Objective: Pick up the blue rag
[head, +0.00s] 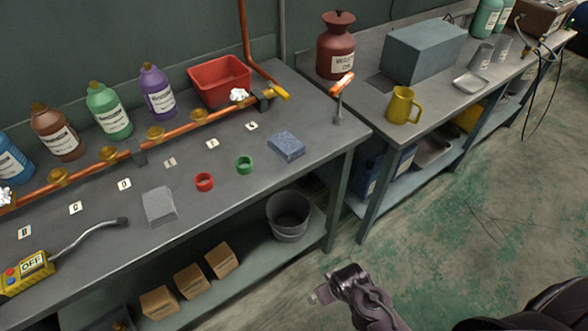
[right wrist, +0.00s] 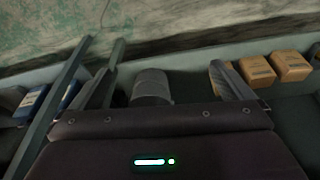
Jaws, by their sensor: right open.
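The blue rag (head: 286,146) is a small folded cloth lying flat on the grey workbench (head: 235,200), near its right end. My right gripper (head: 322,296) is in front of the bench and over the floor, apart from the rag. In the right wrist view the two fingers of this gripper (right wrist: 165,84) stand wide apart with nothing held between them. The rag does not show in the right wrist view. My left gripper is not in view.
A green ring (head: 244,165) and red ring (head: 204,182) lie left of the rag; a grey pad (head: 160,206) lies further left. A copper pipe (head: 190,122) runs behind. A bucket (head: 290,216) and cardboard boxes (head: 192,281) stand on the lower shelf.

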